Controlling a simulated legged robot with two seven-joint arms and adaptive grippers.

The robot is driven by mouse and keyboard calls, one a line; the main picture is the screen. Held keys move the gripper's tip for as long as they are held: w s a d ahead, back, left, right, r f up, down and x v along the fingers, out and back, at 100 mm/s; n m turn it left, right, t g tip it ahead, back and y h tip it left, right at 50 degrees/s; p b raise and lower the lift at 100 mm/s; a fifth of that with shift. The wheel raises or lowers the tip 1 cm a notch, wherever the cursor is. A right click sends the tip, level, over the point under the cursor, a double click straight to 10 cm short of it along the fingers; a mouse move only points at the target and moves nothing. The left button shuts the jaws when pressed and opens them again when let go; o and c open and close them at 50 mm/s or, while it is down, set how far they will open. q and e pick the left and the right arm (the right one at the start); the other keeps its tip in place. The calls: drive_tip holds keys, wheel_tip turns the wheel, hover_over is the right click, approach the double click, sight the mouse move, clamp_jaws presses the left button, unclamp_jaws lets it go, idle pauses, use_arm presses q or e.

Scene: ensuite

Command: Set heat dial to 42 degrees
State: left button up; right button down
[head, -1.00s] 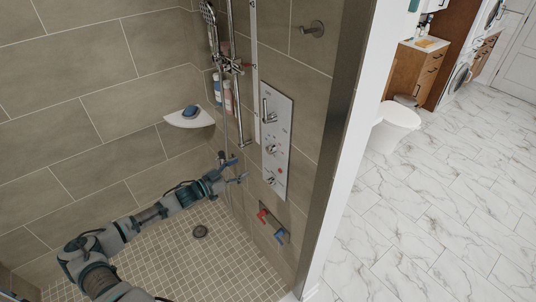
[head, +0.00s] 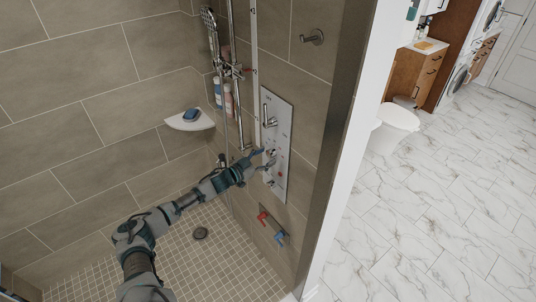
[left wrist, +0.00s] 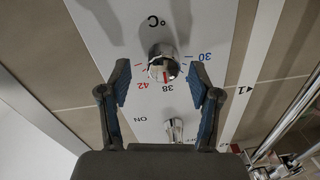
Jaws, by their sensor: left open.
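A chrome heat dial (left wrist: 163,60) shows in the left wrist view on a pale wall panel (head: 283,112), marked upside down with 30, 38 and 42. A red mark at the dial lies toward 38; 42 is at its lower left in that view. My left gripper (left wrist: 160,72) is open, its two blue-padded fingers on either side of the dial in the picture, with gaps to both. In the head view the gripper (head: 262,158) is at the panel's left edge, partly hiding the dial area. My right gripper is not in view.
A chrome lever (left wrist: 174,128) by the ON label is close to the dial. A shower rail (head: 233,95) with bottles stands left of the panel. Red and blue taps (head: 269,226) are below it. A corner shelf (head: 190,121) is farther left.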

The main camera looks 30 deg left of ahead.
use_arm(q)
drive_tip(key=shift+w+d, duration=0.1)
drive_tip(key=shift+w, duration=0.6)
drive_tip(key=shift+w+f, duration=0.1)
drive_tip(key=shift+a, duration=0.25)
drive_tip(key=shift+d, duration=0.2)
drive_tip(key=c, duration=1.1)
drive_tip(key=shift+c, duration=0.2)
